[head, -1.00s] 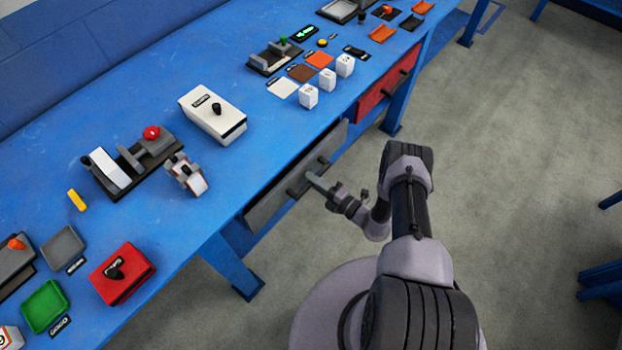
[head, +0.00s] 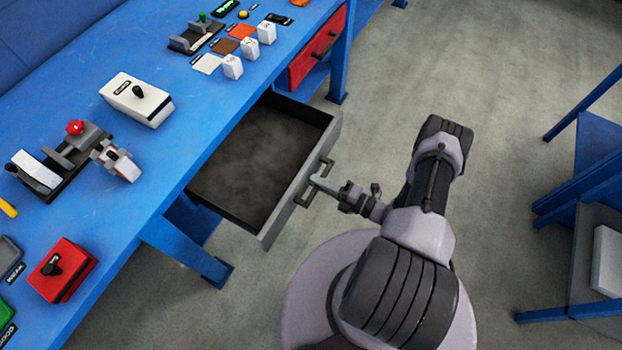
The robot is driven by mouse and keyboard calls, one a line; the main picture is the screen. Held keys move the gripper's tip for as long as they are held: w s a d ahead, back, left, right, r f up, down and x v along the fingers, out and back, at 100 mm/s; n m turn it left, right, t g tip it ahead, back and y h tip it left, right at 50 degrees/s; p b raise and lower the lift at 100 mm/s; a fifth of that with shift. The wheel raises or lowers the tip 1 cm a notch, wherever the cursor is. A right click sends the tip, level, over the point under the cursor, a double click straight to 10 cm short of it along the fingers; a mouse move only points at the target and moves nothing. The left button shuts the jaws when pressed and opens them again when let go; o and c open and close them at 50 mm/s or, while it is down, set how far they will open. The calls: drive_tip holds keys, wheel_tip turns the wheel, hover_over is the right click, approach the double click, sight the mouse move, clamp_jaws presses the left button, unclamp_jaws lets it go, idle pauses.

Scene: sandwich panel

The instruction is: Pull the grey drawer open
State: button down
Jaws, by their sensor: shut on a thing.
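The grey drawer (head: 272,234) stands well out from under the front edge of the blue table. Its dark inside shows and looks empty. Its handle (head: 304,200) is a long dark bar on the front panel. My gripper (head: 318,183) is shut on the handle, around its middle, with the wrist reaching in from the right. The fingertips are small here and partly merge with the handle.
The blue table (head: 60,125) carries a white box (head: 137,100), a red box (head: 63,270) and a device with a red knob (head: 75,128). A red drawer (head: 317,45) is shut farther along. A blue rack (head: 590,180) stands at the right. Open floor lies between.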

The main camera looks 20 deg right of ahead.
drive_tip(key=shift+s+d, duration=0.2)
drive_tip(key=shift+s, duration=0.1)
drive_tip(key=c, duration=1.4)
unclamp_jaws()
drive_tip(key=shift+d, duration=0.1)
drive_tip(key=p+v, duration=0.2)
drive_tip(key=v, duration=1.5)
drive_tip(key=shift+s, duration=0.15)
